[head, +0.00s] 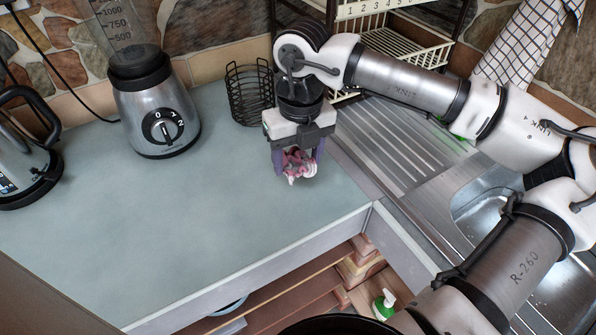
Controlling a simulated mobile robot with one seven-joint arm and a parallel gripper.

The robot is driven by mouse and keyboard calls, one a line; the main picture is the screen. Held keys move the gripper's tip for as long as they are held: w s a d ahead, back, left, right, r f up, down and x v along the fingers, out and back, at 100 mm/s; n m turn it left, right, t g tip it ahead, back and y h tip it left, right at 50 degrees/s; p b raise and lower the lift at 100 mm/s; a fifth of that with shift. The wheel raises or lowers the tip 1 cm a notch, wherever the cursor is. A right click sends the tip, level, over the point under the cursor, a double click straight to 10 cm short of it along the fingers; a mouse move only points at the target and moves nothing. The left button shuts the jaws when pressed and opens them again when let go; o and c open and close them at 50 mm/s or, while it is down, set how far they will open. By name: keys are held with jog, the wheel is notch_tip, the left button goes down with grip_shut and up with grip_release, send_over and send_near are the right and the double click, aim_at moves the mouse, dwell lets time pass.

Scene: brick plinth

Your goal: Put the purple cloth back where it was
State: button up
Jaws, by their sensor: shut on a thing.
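My gripper (298,166) points down over the right part of the grey-green worktop, close to the edge by the sink. It is shut on the purple cloth (295,160), a small crumpled pinkish-purple bundle with a whitish part at its lower end. The cloth sits between the two fingers, and its upper part is partly hidden by the gripper. I cannot tell whether its lower end touches the worktop.
A blender (155,105) and a kettle (22,150) stand on the left. A black wire basket (250,92) is behind my gripper. A steel sink (490,205) with drainer lies right. The worktop (180,215) is clear in front. A green-topped bottle (384,304) stands below.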

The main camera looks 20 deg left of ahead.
aim_at(298, 190)
notch_tip(298, 190, down, 6)
jog(key=shift+r+p, duration=0.2)
jog(key=shift+p, duration=0.25)
jog(key=shift+f+b, duration=0.25)
jog(key=shift+b, duration=0.1)
jog(key=o, duration=0.9)
jog(key=shift+r, duration=0.1)
jog(key=shift+r, duration=0.15)
notch_tip(298, 190, up, 12)
jog(key=shift+w+d+b, duration=0.15)
jog(key=shift+b, duration=0.45)
